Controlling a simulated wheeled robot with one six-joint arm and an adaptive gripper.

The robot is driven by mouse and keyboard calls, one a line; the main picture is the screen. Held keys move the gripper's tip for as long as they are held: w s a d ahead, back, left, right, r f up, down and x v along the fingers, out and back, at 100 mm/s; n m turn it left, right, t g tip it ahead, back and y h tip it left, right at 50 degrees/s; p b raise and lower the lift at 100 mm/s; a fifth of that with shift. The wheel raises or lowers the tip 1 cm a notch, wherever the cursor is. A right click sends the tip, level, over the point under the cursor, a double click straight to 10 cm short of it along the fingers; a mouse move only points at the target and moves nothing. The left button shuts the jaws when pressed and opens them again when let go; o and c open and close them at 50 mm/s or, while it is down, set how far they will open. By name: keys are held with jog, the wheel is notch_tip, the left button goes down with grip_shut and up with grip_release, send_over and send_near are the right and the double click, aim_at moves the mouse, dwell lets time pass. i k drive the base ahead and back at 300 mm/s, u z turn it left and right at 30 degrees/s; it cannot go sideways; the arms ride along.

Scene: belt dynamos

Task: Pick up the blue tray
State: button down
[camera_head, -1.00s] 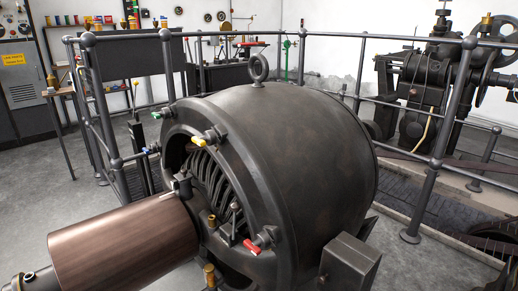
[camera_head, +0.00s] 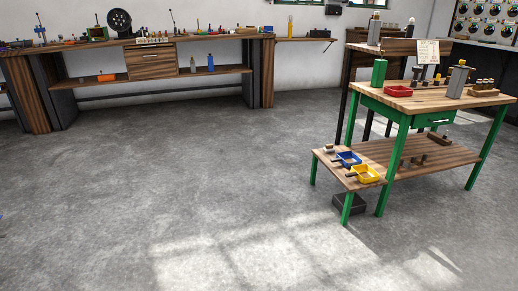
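A small blue tray (camera_head: 347,158) lies on the low wooden side shelf (camera_head: 326,162) of a green-legged workbench, right of the middle of the head view. A yellow tray (camera_head: 366,174) sits right beside it, nearer to me, and a dark handle-like piece shows next to each tray. The blue tray looks shallow and open; what it holds is too small to tell. My gripper is not in view.
A red tray (camera_head: 404,91) stands on the upper top of the green workbench (camera_head: 430,95). A dark box (camera_head: 349,203) sits on the floor under the low shelf. A long wooden bench (camera_head: 150,62) lines the back wall. The grey floor (camera_head: 190,170) between is clear.

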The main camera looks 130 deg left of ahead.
aim_at(349, 160)
jog(key=u, duration=0.05)
jog(key=k, duration=0.4)
jog(key=u, duration=2)
jog(key=i, duration=1.2)
jog(key=u, duration=1.4)
jog(key=i, duration=0.35)
jog(key=u, duration=0.6)
jog(key=k, duration=0.25)
jog(key=u, duration=1)
jog(key=k, duration=1.1)
jog(key=u, duration=0.75)
jog(key=i, duration=1.55)
jog(key=z, duration=0.15)
jog(key=i, duration=2)
jog(key=z, duration=0.55)
jog(key=i, duration=1.85)
jog(key=z, duration=0.55)
